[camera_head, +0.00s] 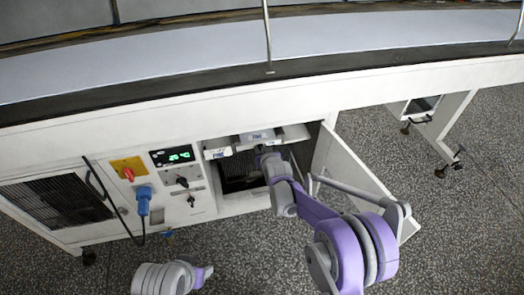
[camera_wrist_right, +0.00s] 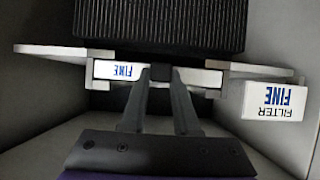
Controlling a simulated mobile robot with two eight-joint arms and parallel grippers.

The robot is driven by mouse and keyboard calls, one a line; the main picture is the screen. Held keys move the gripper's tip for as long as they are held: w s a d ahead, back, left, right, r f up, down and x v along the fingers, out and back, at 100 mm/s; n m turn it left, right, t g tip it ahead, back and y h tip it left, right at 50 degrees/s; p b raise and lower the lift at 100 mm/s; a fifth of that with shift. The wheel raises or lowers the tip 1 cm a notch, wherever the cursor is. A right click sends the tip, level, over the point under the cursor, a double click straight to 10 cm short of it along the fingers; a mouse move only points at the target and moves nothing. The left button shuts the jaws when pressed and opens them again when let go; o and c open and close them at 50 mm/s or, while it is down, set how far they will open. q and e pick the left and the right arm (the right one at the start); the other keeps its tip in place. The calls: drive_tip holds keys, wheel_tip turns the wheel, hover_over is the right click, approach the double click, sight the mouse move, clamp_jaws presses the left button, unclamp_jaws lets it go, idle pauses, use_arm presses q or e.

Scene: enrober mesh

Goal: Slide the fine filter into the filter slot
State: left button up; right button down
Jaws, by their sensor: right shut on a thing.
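The fine filter (camera_wrist_right: 107,70) is a flat white piece with a blue FINE label, upside down in the right wrist view. My right gripper (camera_wrist_right: 160,73) is shut on its front edge, with the fingers covering the middle. The filter slot shows as white rails (camera_wrist_right: 262,70) on both sides, with the filter level between them; how deep it sits is hidden. In the head view, the filter (camera_head: 258,135) is between the rails above my right gripper (camera_head: 262,151), at the cabinet opening.
A white FILTER FINE tag (camera_wrist_right: 274,103) hangs beside the slot. A dark ribbed block (camera_wrist_right: 160,22) lies beyond the filter. The open cabinet door (camera_head: 362,177) stands right of my right arm. A control panel (camera_head: 180,175) is left of the opening.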

drive_tip(key=shift+w+a, duration=0.2)
drive_tip(key=shift+w, duration=0.3)
drive_tip(key=shift+w+a, duration=0.15)
drive_tip(key=shift+w, duration=0.35)
drive_tip(key=c, duration=0.6)
unclamp_jaws()
drive_tip(key=p+v, duration=0.1)
drive_tip(key=v, duration=1)
drive_tip(key=shift+p, duration=0.35)
drive_tip(key=shift+w, duration=0.1)
